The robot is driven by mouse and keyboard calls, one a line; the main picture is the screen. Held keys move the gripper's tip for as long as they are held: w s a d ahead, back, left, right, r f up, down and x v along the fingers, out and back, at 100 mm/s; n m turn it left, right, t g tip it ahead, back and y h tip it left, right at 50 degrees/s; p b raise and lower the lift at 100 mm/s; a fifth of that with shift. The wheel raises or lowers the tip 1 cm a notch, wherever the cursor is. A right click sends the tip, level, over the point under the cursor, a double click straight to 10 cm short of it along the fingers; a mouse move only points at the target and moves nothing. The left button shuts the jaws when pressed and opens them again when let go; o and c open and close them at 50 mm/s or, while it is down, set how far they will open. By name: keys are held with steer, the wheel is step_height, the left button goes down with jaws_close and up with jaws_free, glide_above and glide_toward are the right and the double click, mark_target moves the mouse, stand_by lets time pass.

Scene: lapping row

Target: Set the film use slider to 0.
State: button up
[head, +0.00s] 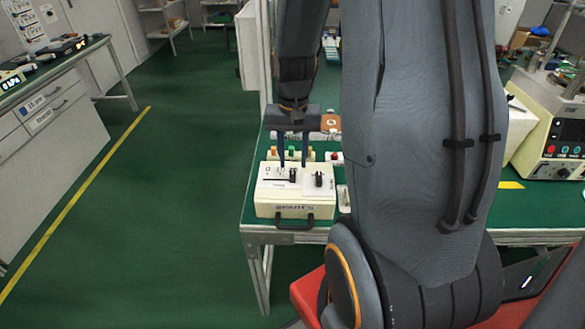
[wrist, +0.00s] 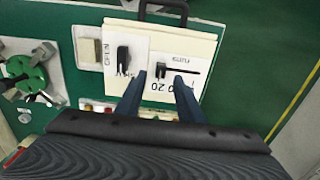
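The film use slider is on the white top panel of a cream box (head: 283,211). Its dark knob (wrist: 161,70) is at the left end of a black slot (wrist: 187,72) in the wrist view; in the head view the knob (head: 292,175) is at the slot's right end. Upside-down numerals beside the slot, seemingly including 20, are partly hidden by a finger. My gripper (wrist: 158,82) is open above the panel; its fingertips appear on either side of the knob with gaps. In the head view my gripper (head: 293,164) points down. Contact cannot be told.
Coloured buttons (head: 290,153) stand behind the panel. The box has a black front handle (head: 294,223). A cream switch plate (wrist: 89,50) and a green-topped fixture (wrist: 28,75) are nearby.

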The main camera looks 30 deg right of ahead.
mark_target(292, 173)
steer(key=shift+a+f+p, duration=0.1)
steer(key=shift+f+p, duration=0.2)
steer(key=shift+f, duration=2.1)
jaws_close()
